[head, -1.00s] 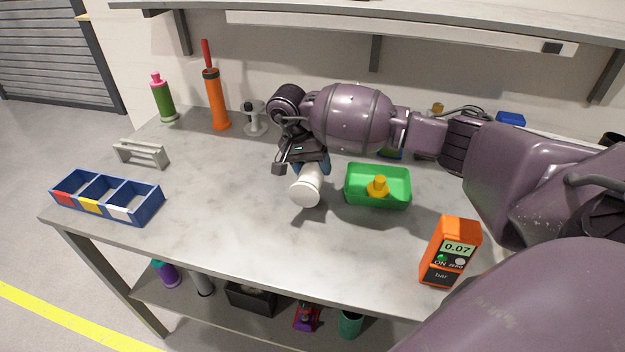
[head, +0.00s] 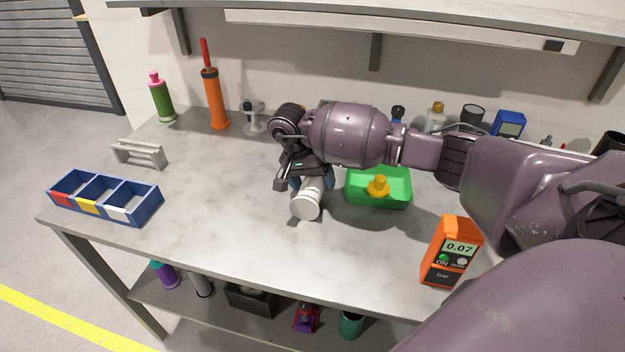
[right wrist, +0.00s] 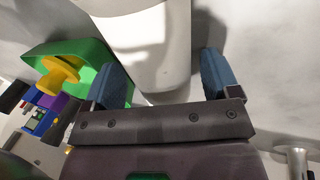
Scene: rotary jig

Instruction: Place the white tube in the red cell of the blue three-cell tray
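The white tube (head: 306,204) is at mid-table, its round end facing the front edge. My right gripper (head: 311,184) is over its rear part. In the right wrist view the tube (right wrist: 155,50) lies between the two blue fingers of the gripper (right wrist: 160,75). A gap shows between the tube and the right finger, so the gripper looks open around it; the left finger overlaps the tube's edge. The blue three-cell tray (head: 146,213) stands at the table's left, with red, yellow and white front labels. Its red cell (head: 61,198) is leftmost and looks empty. My left gripper is out of view.
A green bin (head: 400,201) with a yellow part (head: 378,187) stands just right of the tube. An orange meter (head: 449,252) is near the front right. A grey rack (head: 138,154) stands behind the blue tray. The table between tray and tube is clear.

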